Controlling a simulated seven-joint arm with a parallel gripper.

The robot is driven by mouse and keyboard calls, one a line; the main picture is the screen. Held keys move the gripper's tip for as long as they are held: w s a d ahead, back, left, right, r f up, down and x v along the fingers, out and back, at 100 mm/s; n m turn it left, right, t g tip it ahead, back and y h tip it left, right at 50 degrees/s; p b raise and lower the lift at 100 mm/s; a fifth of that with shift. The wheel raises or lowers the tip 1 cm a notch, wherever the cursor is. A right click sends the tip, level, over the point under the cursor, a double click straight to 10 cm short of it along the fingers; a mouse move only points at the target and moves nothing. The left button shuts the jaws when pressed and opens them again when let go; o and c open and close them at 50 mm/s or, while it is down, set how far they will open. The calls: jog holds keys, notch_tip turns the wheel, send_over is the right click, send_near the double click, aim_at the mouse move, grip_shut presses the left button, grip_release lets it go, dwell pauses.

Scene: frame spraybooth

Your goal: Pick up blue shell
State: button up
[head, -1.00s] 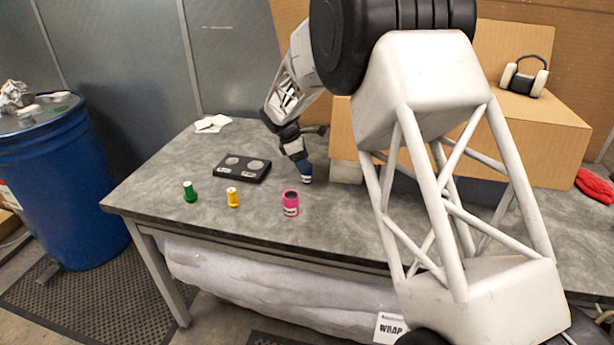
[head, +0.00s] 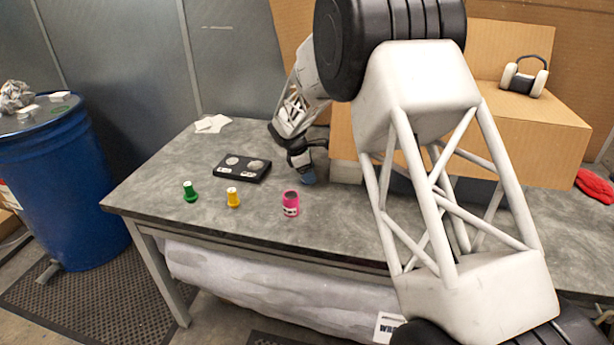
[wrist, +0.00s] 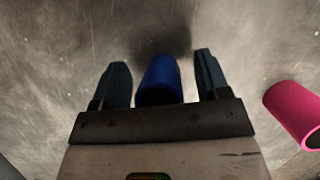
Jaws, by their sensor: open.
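The blue shell (wrist: 160,80) stands between the two fingers of my gripper (wrist: 160,78) in the wrist view, with a gap on each side. The gripper is open. In the head view the blue shell (head: 308,178) is on the table, directly below my gripper (head: 304,168), and is partly hidden by it.
A yellow piece (head: 233,197), a green piece (head: 190,192) and a black cassette (head: 242,168) are on the table (head: 160,170) to the left. A cardboard box (head: 480,135) stands right.

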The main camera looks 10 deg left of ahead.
jog(key=c, duration=1.1)
jog(key=shift+o, duration=0.2)
jog(key=shift+r, duration=5.05)
